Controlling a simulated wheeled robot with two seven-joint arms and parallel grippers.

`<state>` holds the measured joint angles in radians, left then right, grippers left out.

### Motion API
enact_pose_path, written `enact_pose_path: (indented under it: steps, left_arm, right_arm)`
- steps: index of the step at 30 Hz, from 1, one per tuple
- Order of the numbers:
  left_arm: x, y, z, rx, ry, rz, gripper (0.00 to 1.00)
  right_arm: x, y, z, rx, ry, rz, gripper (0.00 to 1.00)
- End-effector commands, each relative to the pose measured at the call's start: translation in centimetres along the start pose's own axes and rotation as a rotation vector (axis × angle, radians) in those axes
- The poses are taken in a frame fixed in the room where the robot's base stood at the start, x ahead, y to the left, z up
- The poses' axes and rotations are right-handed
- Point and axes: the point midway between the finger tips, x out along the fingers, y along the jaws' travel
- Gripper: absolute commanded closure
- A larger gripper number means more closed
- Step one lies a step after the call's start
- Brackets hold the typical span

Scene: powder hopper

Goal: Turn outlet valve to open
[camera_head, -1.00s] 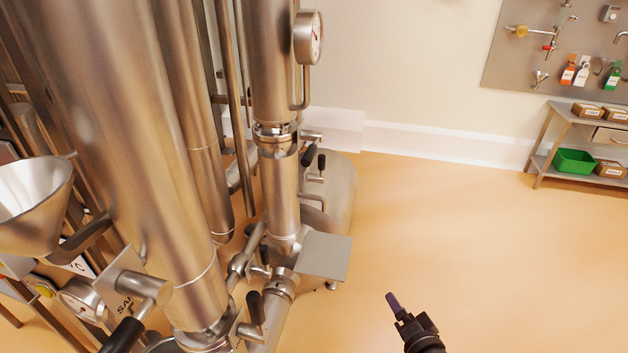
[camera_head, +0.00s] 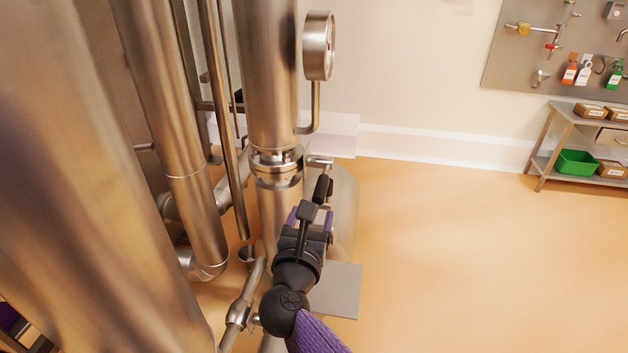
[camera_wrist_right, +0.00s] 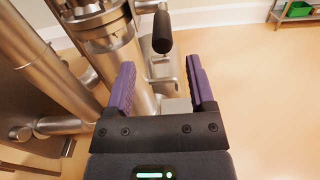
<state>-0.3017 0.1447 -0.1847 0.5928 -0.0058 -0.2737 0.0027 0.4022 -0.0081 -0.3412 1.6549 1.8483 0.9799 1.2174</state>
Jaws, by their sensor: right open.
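A steel valve lever with a black grip (camera_head: 322,188) sticks out from the slim steel column (camera_head: 268,75), just below a ring clamp. In the right wrist view the black grip (camera_wrist_right: 162,32) hangs ahead of the fingers, roughly centred between them. My right gripper (camera_head: 309,212) is open and empty beside the column, just below the grip. Its two purple fingers (camera_wrist_right: 160,72) stand apart with the grip beyond their tips. I cannot tell from any label whether this lever is the outlet valve. My left gripper is not in view.
A round gauge (camera_head: 318,45) juts from the column above the lever. A large steel cylinder (camera_head: 95,170) and pipes fill the left. A flat grey plate (camera_head: 338,290) sits below my gripper. Floor to the right is clear up to a shelf (camera_head: 575,110) with a green bin (camera_head: 577,162).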

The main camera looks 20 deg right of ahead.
Motion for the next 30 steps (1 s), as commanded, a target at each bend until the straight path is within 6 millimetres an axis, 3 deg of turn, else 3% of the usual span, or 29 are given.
enact_pose_path:
  steps: [6,10,15,23,30]
  left_arm:
    - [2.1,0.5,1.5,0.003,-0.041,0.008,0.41]
    - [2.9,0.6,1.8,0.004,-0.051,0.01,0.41]
    - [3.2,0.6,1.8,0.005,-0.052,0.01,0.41]
    - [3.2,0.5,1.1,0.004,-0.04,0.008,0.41]
    - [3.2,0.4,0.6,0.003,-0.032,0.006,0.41]
  right_arm:
    - [5.0,-0.1,-0.6,-0.007,-0.003,-0.002,0.3]
    - [7.2,-0.1,-0.5,-0.008,-0.002,-0.002,0.3]
    - [8.5,-0.1,-0.2,-0.007,-0.002,-0.001,0.3]
    - [8.7,-0.1,0.0,-0.006,-0.002,-0.001,0.3]
    - [8.6,-0.1,0.0,-0.006,-0.002,-0.001,0.79]
